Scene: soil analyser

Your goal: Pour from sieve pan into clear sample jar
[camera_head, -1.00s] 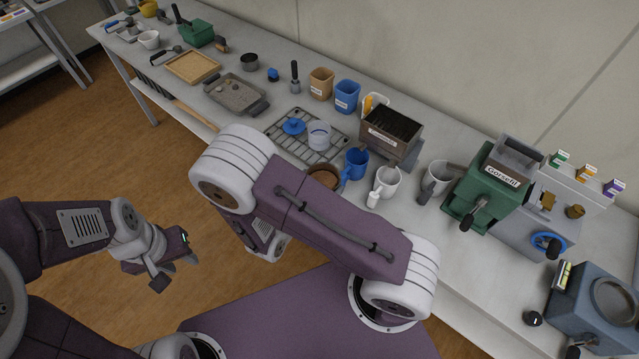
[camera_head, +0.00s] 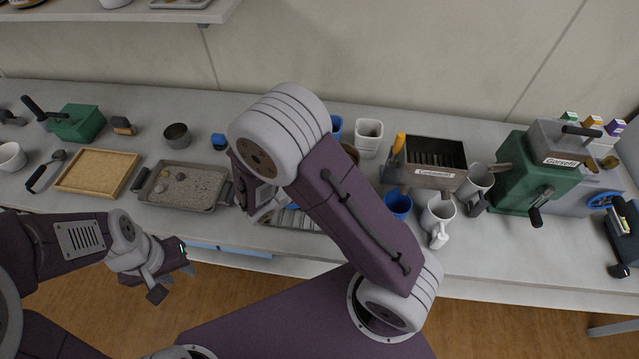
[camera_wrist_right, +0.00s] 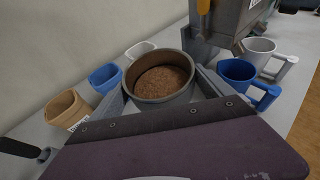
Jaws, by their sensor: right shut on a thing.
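The sieve pan (camera_wrist_right: 160,101) is a grey round pan with brown soil in it, upright in the right wrist view. My right gripper (camera_wrist_right: 163,94) is shut on it, with a finger on either side. In the head view only a brown sliver, seemingly the pan (camera_head: 351,152), shows behind my right arm. That gripper is hidden there. The clear sample jar is not seen now; my right arm covers most of the wire rack (camera_head: 290,217). My left gripper (camera_head: 172,282) is open and empty, in front of the bench's front edge.
Orange (camera_wrist_right: 67,108), blue (camera_wrist_right: 104,78) and white bins (camera_wrist_right: 140,49) stand left of and behind the pan. The metal box machine (camera_head: 436,160), blue mug (camera_wrist_right: 238,73) and white mug (camera_head: 438,214) are to its right. A stone tray (camera_head: 184,187) lies left.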

